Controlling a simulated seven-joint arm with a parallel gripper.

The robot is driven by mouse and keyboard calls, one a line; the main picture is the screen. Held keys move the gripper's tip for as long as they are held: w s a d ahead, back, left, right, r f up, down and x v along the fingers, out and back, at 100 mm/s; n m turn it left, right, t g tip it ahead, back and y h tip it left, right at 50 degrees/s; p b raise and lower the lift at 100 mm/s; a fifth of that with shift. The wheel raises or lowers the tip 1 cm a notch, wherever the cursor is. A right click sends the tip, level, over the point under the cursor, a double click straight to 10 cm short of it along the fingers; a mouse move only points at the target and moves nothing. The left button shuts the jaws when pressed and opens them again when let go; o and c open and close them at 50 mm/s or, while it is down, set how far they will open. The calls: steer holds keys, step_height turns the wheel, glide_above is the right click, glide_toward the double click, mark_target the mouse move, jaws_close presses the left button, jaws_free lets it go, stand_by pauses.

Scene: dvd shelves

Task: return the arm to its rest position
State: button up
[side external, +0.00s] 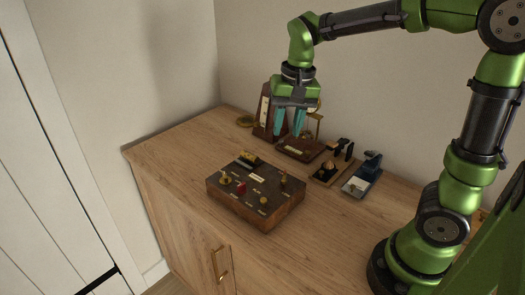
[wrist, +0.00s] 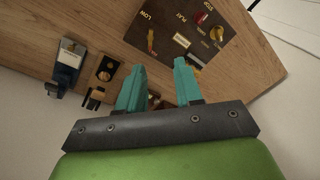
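My gripper (side external: 289,124) hangs in the air above the back of the wooden cabinet top, with its teal fingers pointing down. In the wrist view the two fingers (wrist: 161,80) stand apart with a gap between them, and nothing is held there. My green and black arm reaches in from the right, its base at the right end of the cabinet. A dark wooden control box (side external: 269,218) with a red knob (side external: 241,188) and brass fittings sits in front of and below my gripper. The box also shows at the top of the wrist view (wrist: 215,52).
Behind the box stand a brown upright piece (side external: 262,131), a brown block with a label (side external: 292,151), a wooden stand (side external: 325,176) and a blue device (side external: 368,169). A brass ring (side external: 245,121) lies at the back left. The cabinet top (side external: 178,157) is clear at left. Walls rise behind.

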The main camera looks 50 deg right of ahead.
steer(key=s+a+r+n+t, duration=0.1)
steer(key=s+a+n+t, duration=0.1)
steer(key=s, duration=0.3)
steer(key=s+a+r+n+t+y, duration=0.1)
steer(key=s+a+n+t, duration=0.1)
steer(key=s+t, duration=0.2)
steer(key=shift+s+n, duration=0.3)
steer(key=shift+s, duration=0.7)
steer(key=shift+a, duration=0.15)
